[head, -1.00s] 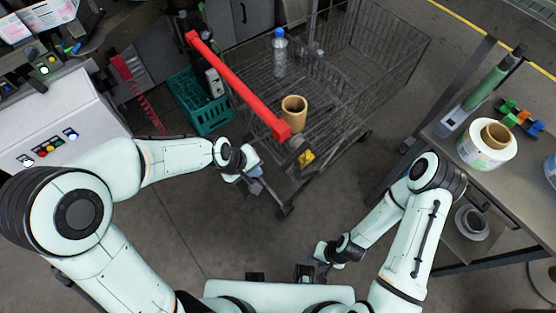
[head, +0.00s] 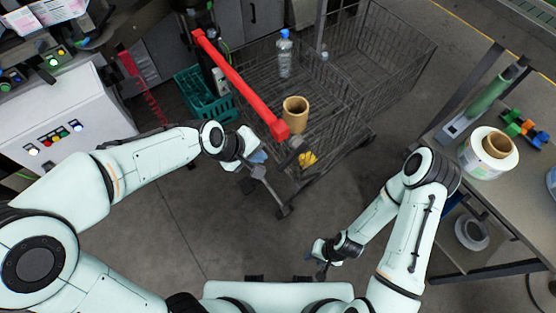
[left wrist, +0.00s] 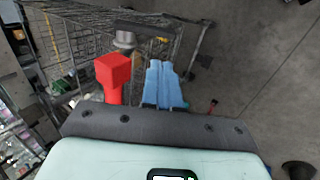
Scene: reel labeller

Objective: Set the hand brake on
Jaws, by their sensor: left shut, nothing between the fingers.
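The wire cart stands at the upper middle of the head view, with a red push handle (head: 240,83). The handle's near end also shows as a red block in the left wrist view (left wrist: 113,70). A grey round fitting (head: 296,144) sits just below that end; it also shows in the left wrist view (left wrist: 124,39). I cannot tell for sure whether it is the hand brake. My left gripper (head: 260,157), with blue fingers (left wrist: 163,84), is shut and empty beside the handle's near end, apart from the fitting. My right gripper (head: 321,268) hangs low, its fingers too small to read.
The cart (head: 385,70) holds a bottle (head: 284,55) and a brown cardboard core (head: 295,110). A yellow object (head: 307,159) is near its front corner. A teal crate (head: 205,98) stands to its left. A table (head: 455,150) is at the right. The floor below the cart is clear.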

